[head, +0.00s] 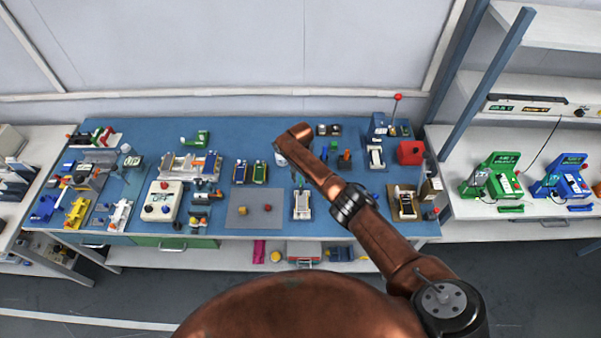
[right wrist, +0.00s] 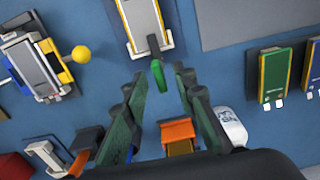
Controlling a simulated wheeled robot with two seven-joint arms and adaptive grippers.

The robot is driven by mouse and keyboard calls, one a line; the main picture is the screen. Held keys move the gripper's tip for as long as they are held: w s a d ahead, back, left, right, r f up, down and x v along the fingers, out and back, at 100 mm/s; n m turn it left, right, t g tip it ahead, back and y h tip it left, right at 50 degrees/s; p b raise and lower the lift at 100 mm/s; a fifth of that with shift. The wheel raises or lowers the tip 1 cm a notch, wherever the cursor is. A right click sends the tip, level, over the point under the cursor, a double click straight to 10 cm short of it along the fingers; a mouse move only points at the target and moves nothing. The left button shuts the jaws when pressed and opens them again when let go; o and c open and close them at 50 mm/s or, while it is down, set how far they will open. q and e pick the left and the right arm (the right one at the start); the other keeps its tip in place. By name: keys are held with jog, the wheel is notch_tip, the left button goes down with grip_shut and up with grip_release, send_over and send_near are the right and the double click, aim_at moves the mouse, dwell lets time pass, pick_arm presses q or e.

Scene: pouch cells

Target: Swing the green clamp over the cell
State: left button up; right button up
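The cell (right wrist: 142,18) is a flat grey pouch in a white holder with yellow strips, at the top of the right wrist view. The holder (head: 302,213) shows in the head view right of the grey mat. The green clamp (right wrist: 158,76) has a green grip on a dark lever at the holder's end nearest my gripper. My right gripper (right wrist: 165,88) is open, its two fingers either side of the green grip, with gaps visible on both sides. In the head view my arm hides most of this gripper. My left gripper is not in view.
An orange-topped block (right wrist: 178,133) and a white cylinder (right wrist: 229,126) stand close to the fingers. A fixture with a yellow ball (right wrist: 81,54) is to the left. Other devices crowd the blue table (head: 222,140).

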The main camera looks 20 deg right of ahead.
notch_tip(320, 180, up, 12)
dwell(0.4)
jog(key=shift+f, duration=0.15)
